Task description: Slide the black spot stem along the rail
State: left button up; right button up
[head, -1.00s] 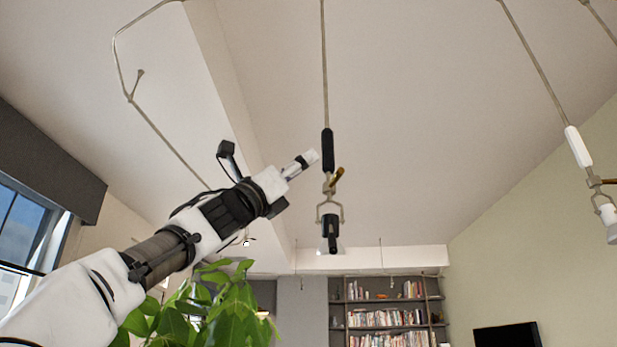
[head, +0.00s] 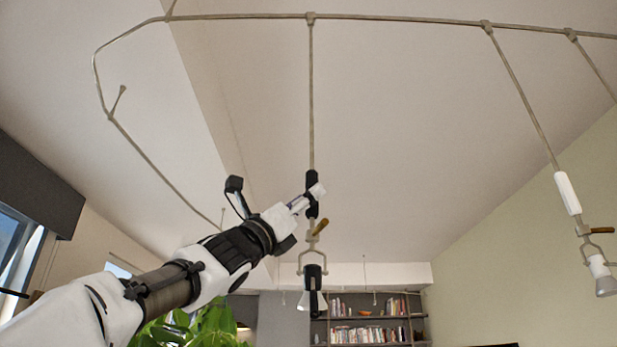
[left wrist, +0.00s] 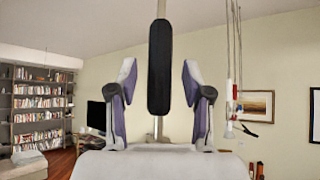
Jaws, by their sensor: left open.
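The black spot stem (head: 312,180) hangs upright from the rail (head: 400,17), with a black grip sleeve, a wooden handle (head: 320,226) and a black spot lamp (head: 314,285) below. My left gripper (head: 310,195) reaches up from the left and overlaps the sleeve in the head view. In the left wrist view the black sleeve (left wrist: 160,66) stands between the two open fingers of my left gripper (left wrist: 160,85), with a gap on each side. The left fingers are not closed on it. My right gripper is not in view.
A white stem (head: 567,193) with its lamp hangs to the right. The rail bends down at the left. A plant (head: 205,328) stands low behind my arm. A bookshelf (head: 365,318) is at the back. The space between the two stems is clear.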

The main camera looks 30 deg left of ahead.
pick_arm(q)
jog(key=shift+w+d+r+p, duration=0.2)
jog(key=shift+w+r+p, duration=0.2)
jog(key=shift+r+p, duration=0.2)
jog(key=shift+f, duration=0.1)
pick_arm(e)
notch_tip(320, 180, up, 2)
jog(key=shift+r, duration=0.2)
